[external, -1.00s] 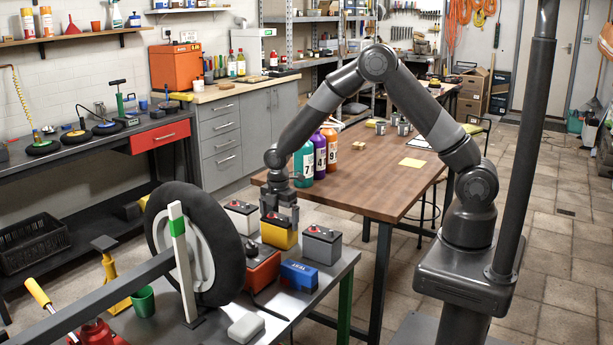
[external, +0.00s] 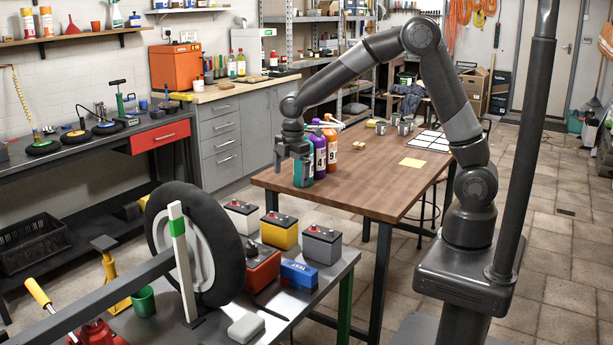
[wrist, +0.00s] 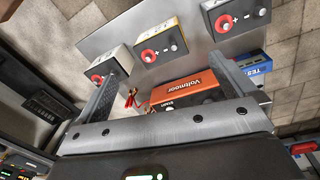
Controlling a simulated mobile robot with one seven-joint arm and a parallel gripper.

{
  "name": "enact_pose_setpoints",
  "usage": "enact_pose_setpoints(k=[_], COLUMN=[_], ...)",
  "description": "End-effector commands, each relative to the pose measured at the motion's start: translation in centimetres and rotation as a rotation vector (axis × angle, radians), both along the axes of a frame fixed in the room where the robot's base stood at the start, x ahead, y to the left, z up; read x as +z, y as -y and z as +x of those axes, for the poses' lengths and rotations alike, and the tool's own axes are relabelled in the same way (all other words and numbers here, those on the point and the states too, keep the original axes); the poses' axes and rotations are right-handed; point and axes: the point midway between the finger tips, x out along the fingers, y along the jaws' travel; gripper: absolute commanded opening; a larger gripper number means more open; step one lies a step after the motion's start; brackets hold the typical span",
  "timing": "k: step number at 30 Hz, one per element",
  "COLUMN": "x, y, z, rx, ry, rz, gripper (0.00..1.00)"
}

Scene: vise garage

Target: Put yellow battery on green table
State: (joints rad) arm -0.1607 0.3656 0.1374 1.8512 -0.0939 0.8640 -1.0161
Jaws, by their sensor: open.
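The yellow battery (external: 279,231) stands upright on a grey-topped table with a green leg (external: 346,308), between a white battery (external: 241,217) and a grey battery (external: 322,244). In the wrist view the yellow battery (wrist: 160,42) shows its grey top with a red ring terminal, ahead of the fingers. My gripper (external: 293,176) is open and empty, raised above the yellow battery and clear of it. Its two spread fingers also show in the wrist view (wrist: 170,68). No table with a green top is in view.
An orange charger (external: 262,268) and a blue box (external: 299,275) sit in front of the batteries. A wheel (external: 195,245) stands left. Behind is a wooden table (external: 385,180) with several coloured bottles (external: 320,150) at its left end.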

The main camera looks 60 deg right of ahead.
Motion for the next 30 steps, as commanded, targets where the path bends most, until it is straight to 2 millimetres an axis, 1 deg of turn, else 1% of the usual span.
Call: enact_pose_setpoints(k=[1,6,8,12,15,18,23,27,30], x=[2.1,6.9,8.4,11.3,13.0,14.3,15.7,16.0,16.0], y=[1.1,4.0,5.1,7.2,8.7,10.0,11.8,13.0,13.6], z=[-1.0,-4.7,-6.1,-9.7,-12.4,-15.2,-19.7,-23.5,-25.7], rx=[-0.06,-0.265,-0.34,-0.509,-0.631,-0.749,-0.939,-1.098,-1.192], ry=[0.027,0.092,0.115,0.166,0.202,0.234,0.284,0.319,0.338], rz=[0.005,0.028,0.04,0.073,0.104,0.139,0.206,0.274,0.318], gripper=[1.0,1.0,1.0,1.0,1.0,1.0,1.0,1.0,1.0])
